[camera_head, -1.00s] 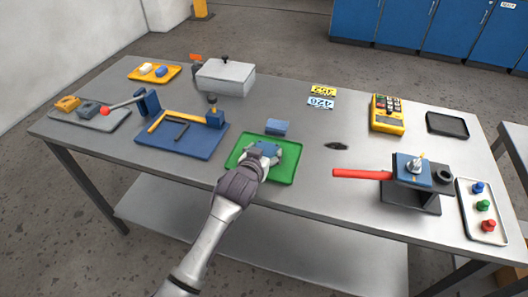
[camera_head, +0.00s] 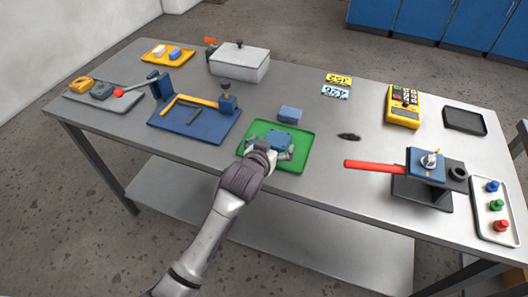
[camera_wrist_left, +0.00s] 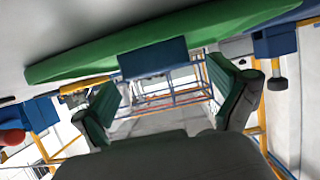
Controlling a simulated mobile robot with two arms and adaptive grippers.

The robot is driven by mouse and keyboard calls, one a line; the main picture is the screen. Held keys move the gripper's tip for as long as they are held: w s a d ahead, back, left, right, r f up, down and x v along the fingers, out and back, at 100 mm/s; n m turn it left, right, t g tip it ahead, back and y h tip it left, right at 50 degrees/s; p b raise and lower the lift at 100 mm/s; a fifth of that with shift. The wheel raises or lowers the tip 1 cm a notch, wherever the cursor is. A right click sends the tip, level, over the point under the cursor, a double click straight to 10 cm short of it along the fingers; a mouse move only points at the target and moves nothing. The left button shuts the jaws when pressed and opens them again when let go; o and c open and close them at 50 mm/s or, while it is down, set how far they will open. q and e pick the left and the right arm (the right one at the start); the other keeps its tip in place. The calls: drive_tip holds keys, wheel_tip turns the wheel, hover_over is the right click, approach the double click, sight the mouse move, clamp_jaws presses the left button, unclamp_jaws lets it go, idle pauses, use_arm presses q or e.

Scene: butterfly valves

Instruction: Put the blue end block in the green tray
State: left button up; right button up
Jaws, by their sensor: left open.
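A blue block (camera_head: 279,139) rests in the green tray (camera_head: 303,158) near the front middle of the table. My left gripper (camera_head: 276,148) is open over the tray, its fingers on either side of this block. In the left wrist view the block (camera_wrist_left: 152,57) stands against the green tray (camera_wrist_left: 80,65), which lies across the top. The open fingers (camera_wrist_left: 160,85) show on both sides with a gap to the block. A second blue block (camera_head: 290,114) lies on the table just behind the tray. My right gripper is not in view.
A blue board (camera_head: 195,135) with a yellow-handled tool lies left of the tray. A valve with a red handle (camera_head: 375,166) stands to the right. A grey box (camera_head: 240,65) stands behind. A small dark object (camera_head: 349,137) lies right of the tray, with bare table around it.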

use_arm(q)
drive_tip(key=v, duration=0.9)
drive_tip(key=shift+s+r, duration=0.1)
drive_tip(key=shift+r, duration=0.2)
